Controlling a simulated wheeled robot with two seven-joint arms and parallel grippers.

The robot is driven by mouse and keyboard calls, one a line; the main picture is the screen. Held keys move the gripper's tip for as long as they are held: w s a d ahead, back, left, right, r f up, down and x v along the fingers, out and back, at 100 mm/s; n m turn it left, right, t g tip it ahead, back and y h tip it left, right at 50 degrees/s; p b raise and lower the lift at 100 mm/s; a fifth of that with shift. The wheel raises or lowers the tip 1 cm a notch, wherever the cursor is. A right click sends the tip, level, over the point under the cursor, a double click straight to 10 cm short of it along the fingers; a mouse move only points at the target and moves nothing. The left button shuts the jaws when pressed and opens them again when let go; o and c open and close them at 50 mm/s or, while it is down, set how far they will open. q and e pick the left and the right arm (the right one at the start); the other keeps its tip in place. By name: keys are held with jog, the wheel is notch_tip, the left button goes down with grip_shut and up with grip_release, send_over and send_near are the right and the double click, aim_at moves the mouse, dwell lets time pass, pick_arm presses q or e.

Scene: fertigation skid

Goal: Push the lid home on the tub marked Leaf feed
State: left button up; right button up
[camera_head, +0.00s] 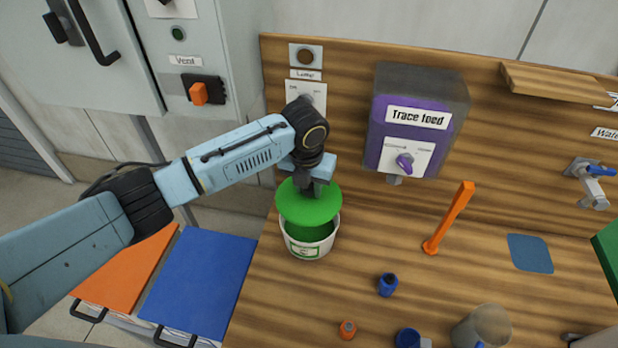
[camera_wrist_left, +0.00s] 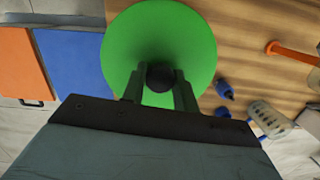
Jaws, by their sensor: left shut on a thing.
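My left gripper (camera_head: 312,187) is shut on the dark knob (camera_wrist_left: 160,77) of a round green lid (camera_head: 308,206). The lid is held above a white tub (camera_head: 309,249) on the wooden bench, shifted towards the tub's back. Green contents show between the lid and the tub's front rim, so the tub is uncovered there. The tub has a green-bordered label whose words I cannot read. In the left wrist view the lid (camera_wrist_left: 205,45) hides the tub. My right gripper is not in view.
A purple "Trace feed" hopper (camera_head: 413,120) hangs on the back panel, right of the tub. An orange lever (camera_head: 449,218), a blue fitting (camera_head: 388,285) and a grey cup (camera_head: 483,326) stand on the bench. Blue (camera_head: 200,277) and orange (camera_head: 125,270) lids are at the left.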

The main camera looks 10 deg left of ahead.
aim_at(309, 196)
pick_arm(q)
jog(key=shift+d+f+m, duration=0.1)
jog(key=shift+m, duration=0.3)
jog(key=shift+f+b, duration=1.85)
jog(key=shift+b, duration=0.15)
jog(key=shift+f, duration=0.25)
jog(key=shift+f, duration=0.35)
jog(key=shift+f, duration=0.1)
jog(key=shift+f+b, duration=0.3)
jog(key=shift+f, duration=0.4)
jog(key=shift+p, duration=0.3)
